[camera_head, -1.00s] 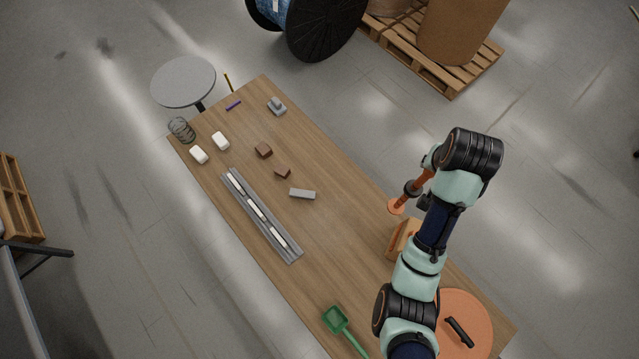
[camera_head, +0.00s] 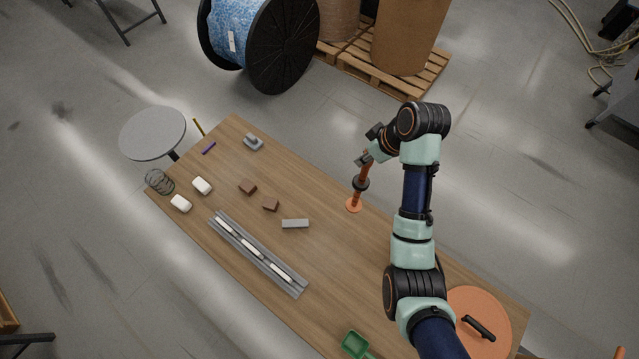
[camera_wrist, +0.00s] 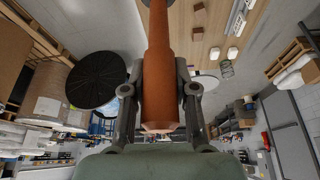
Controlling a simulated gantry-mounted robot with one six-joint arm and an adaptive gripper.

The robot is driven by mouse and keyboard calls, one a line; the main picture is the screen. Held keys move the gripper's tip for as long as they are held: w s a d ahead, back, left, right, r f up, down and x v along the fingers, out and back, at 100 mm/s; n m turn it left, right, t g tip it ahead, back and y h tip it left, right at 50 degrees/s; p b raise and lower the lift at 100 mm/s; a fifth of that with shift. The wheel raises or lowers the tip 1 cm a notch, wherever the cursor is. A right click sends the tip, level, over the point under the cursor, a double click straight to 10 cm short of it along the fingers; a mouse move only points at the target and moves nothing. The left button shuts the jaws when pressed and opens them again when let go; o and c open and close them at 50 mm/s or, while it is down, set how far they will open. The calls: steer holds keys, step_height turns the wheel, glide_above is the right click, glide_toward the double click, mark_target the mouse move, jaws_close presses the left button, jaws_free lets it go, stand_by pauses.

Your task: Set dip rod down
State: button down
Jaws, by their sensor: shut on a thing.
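The dip rod (camera_head: 364,170) is an orange rod with a dark collar and a round orange disc (camera_head: 353,205) at its lower end. My gripper (camera_head: 370,156) is shut on the rod's upper part. The rod is nearly upright, tilted a little, near the table's far right edge. The disc appears at or just above the wooden table (camera_head: 330,265); I cannot tell whether it touches. In the wrist view the orange handle (camera_wrist: 159,75) fills the space between the two fingers, and the rod's far end runs out of the top of the picture.
A grey block (camera_head: 295,223), brown blocks (camera_head: 248,188), a grey channel rack (camera_head: 258,254) with white pieces, and white blocks (camera_head: 202,185) lie left of the rod. A green scoop (camera_head: 356,344) and an orange lid (camera_head: 479,313) are nearer. The table around the disc is clear.

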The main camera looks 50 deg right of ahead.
mark_target(359, 179)
steer(key=f+n+b, duration=0.2)
steer(key=f+b, duration=0.2)
steer(key=f, duration=0.1)
steer(key=f+n+y+b, duration=0.1)
steer(key=f+b, duration=0.3)
steer(key=f+n+y+b, duration=0.1)
steer(key=f+n+b, duration=0.1)
steer(key=f+b, duration=0.2)
steer(key=shift+w+d+f+n+g, duration=0.15)
steer(key=shift+d+f, duration=0.05)
steer(key=shift+f, duration=0.25)
steer(key=shift+w+d+f+n+g, duration=0.1)
steer(key=shift+d+f+n+g, duration=0.1)
steer(key=shift+f, duration=2.55)
steer(key=shift+f, duration=0.15)
steer(key=c, duration=0.9)
jaws_free()
